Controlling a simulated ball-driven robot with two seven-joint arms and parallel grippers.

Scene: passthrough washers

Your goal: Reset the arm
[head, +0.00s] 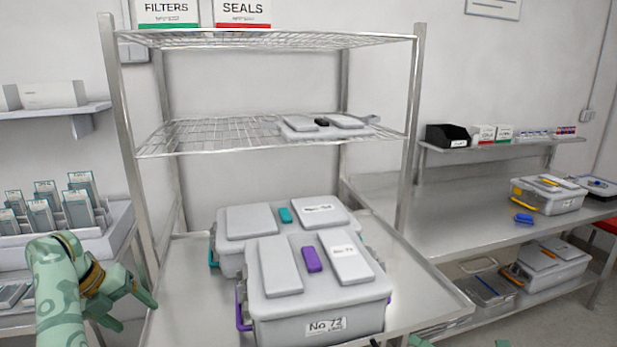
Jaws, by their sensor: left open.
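My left arm comes in at the lower left, and my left gripper (132,311) is open and empty. Its fingers are beside the left front edge of the steel shelf unit, apart from the bins. Small green parts show at the bottom edge, right of centre; they look like bits of my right gripper (418,341), too cut off to tell its state.
A grey bin with a purple latch (312,260) stands before a teal-latched bin (240,245) on the lower shelf (190,300). A grey lid (300,133) lies on the middle wire shelf. A side bench (450,215) with bins (548,203) stands right.

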